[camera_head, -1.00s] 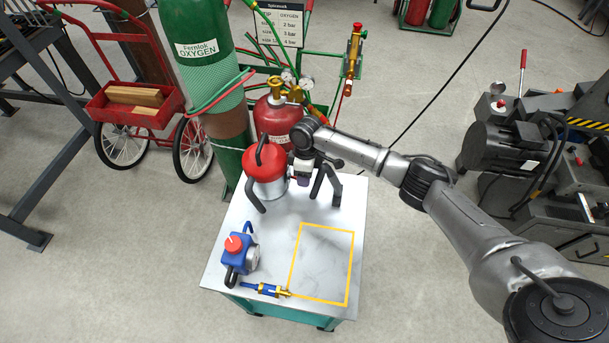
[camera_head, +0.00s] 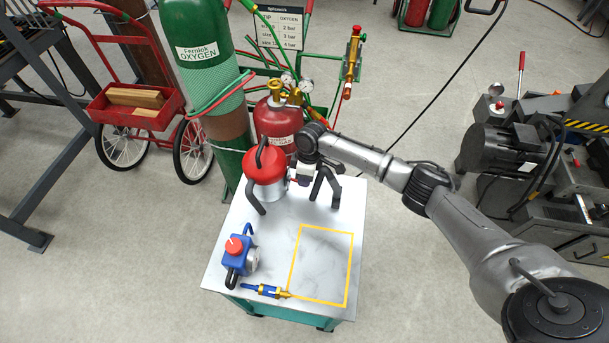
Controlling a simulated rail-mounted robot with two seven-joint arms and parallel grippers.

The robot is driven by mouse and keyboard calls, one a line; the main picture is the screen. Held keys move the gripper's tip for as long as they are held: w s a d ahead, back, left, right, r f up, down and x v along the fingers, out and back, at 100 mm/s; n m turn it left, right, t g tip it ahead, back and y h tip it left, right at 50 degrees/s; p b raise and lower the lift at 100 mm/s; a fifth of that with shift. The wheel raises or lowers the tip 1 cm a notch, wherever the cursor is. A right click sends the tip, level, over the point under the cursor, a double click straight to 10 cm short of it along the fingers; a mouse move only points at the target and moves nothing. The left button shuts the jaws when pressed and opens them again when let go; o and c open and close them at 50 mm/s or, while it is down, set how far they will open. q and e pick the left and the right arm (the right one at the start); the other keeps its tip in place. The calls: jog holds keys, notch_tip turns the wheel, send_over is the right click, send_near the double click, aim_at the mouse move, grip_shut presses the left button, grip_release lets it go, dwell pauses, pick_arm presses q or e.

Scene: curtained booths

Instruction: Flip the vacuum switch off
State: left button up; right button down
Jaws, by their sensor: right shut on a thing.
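The vacuum (camera_head: 264,168), a canister with a red lid, a black handle and a pale lower body, stands upright at the back of the white-topped table (camera_head: 225,275). My right gripper (camera_head: 304,181) is low beside the vacuum's right side, very close to it or touching. It is shut on a small part there, but its fingertips and the part are mostly hidden. I cannot make out the switch or its position. My left gripper is not in view.
A blue device with a red knob (camera_head: 235,246) and a blue and brass fitting (camera_head: 265,291) lie at the table's left front. A yellow outlined area (camera_head: 322,265) is empty. A red cylinder (camera_head: 275,122) and a green oxygen cylinder (camera_head: 205,75) stand behind.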

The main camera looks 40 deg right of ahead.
jog(key=shift+s+f+t+y+p, duration=0.1)
jog(key=shift+f+t+y+p, duration=0.25)
jog(key=shift+t+y, duration=0.2)
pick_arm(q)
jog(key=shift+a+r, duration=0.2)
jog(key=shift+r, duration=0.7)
pick_arm(e)
jog(key=shift+f+t+y, duration=0.2)
jog(key=shift+t+y, duration=0.05)
jog(key=shift+t, duration=0.2)
jog(key=c, duration=1.1)
grip_release()
jog(key=shift+c, duration=0.2)
pick_arm(q)
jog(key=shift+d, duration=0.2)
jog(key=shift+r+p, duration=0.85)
jog(key=shift+p, duration=0.05)
pick_arm(e)
jog(key=v, duration=1.4)
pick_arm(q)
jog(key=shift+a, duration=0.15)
pick_arm(e)
jog(key=shift+f, duration=0.1)
